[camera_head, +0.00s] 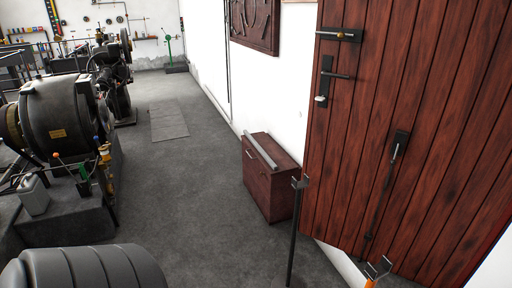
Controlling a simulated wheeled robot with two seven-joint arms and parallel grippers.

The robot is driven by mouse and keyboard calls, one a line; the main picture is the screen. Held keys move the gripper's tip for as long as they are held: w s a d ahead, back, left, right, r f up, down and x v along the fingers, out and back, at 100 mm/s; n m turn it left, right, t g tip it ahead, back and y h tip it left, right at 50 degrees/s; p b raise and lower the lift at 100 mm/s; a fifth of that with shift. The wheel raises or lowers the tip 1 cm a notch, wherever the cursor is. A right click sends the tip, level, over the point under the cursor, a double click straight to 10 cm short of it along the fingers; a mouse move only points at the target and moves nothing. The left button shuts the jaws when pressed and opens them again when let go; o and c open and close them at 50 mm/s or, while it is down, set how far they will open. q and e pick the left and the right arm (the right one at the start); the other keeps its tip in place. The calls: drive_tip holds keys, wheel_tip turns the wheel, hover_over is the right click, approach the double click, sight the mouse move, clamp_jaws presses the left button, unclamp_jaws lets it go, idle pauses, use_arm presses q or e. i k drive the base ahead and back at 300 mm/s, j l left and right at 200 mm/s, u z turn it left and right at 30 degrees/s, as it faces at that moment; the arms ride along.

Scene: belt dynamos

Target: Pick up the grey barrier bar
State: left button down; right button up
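The grey barrier bar (261,151) lies lengthwise on top of a dark red wooden cabinet (270,185) that stands against the white wall. The bar is long, straight and light grey, and it runs from the back left to the front right of the cabinet top. Nothing holds it.
A thin dark post (293,235) with a bracket on top stands just in front of the cabinet. Dynamo machines (62,120) fill the left. The grey floor (190,180) between is clear.

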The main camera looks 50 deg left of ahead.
sight(261, 151)
drive_tip(key=i+j+u, duration=0.15)
drive_tip(key=j+u, duration=0.15)
drive_tip(key=u, duration=0.2)
drive_tip(key=i+j+u, duration=0.2)
drive_tip(key=u, duration=0.25)
